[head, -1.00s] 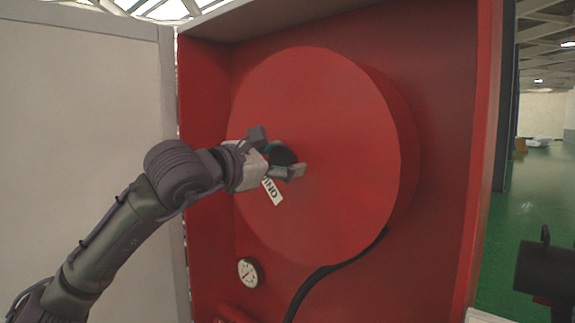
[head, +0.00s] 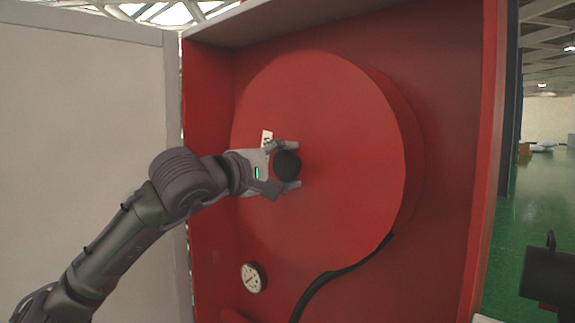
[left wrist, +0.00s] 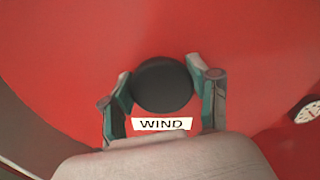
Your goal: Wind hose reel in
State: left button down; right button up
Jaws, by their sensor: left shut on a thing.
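The red hose reel (head: 345,130) is a large round drum inside a red cabinet. A black round knob (head: 287,165) sticks out from its face. My left gripper (head: 290,166) is shut on the knob, one finger on each side. In the left wrist view the knob (left wrist: 163,84) sits between the fingers, above a white label (left wrist: 162,124) reading "WIND". In the head view the label (head: 267,137) is partly hidden behind the gripper. A black hose (head: 325,280) leaves the reel at its lower right.
The red cabinet (head: 455,150) surrounds the reel, with a pale panel (head: 85,130) at the left. A round white gauge (head: 252,278) sits below the reel. Green open floor (head: 525,220) lies to the right.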

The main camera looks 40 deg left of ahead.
pick_arm(q)
jog(key=m, duration=0.5)
jog(key=shift+f+m, duration=0.15)
jog(key=shift+m, duration=0.15)
jog(key=m+p, duration=0.1)
jog(key=m, duration=0.2)
jog(key=shift+f+m, duration=0.15)
jog(key=shift+m, duration=0.55)
jog(key=shift+c, duration=1.4)
grip_release()
jog(key=shift+a, duration=0.1)
